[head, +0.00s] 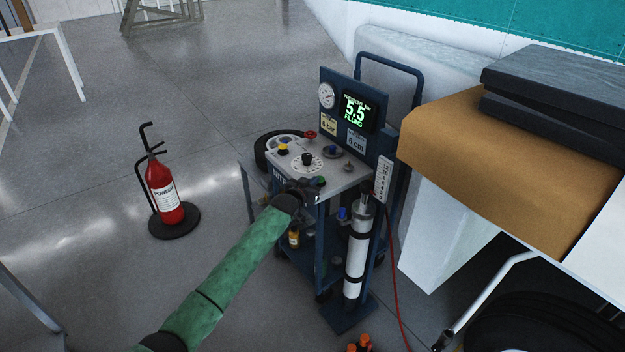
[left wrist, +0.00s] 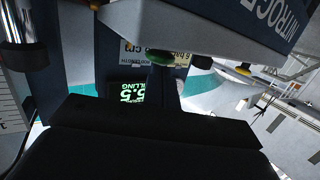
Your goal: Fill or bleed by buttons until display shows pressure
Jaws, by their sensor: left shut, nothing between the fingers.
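The blue nitrogen cart (head: 362,143) stands in the middle of the head view. Its display (head: 355,108) reads pressure 5.5 and FILLING in green; it also shows upside down in the left wrist view (left wrist: 126,92). A card (head: 328,125) beside it reads 6 bar. A green button (head: 319,181) sits on the panel's front right corner, and a yellow button (head: 283,149) is at its left. My left gripper (head: 306,188) is shut and empty at the panel's front edge by the green button. I cannot tell whether they touch. My right gripper is out of view.
A red powder extinguisher (head: 165,190) stands on the floor at left. A white cylinder (head: 357,250) is strapped to the cart's front. A brown-covered table (head: 500,165) with dark cases is close at right. The floor between extinguisher and cart is clear.

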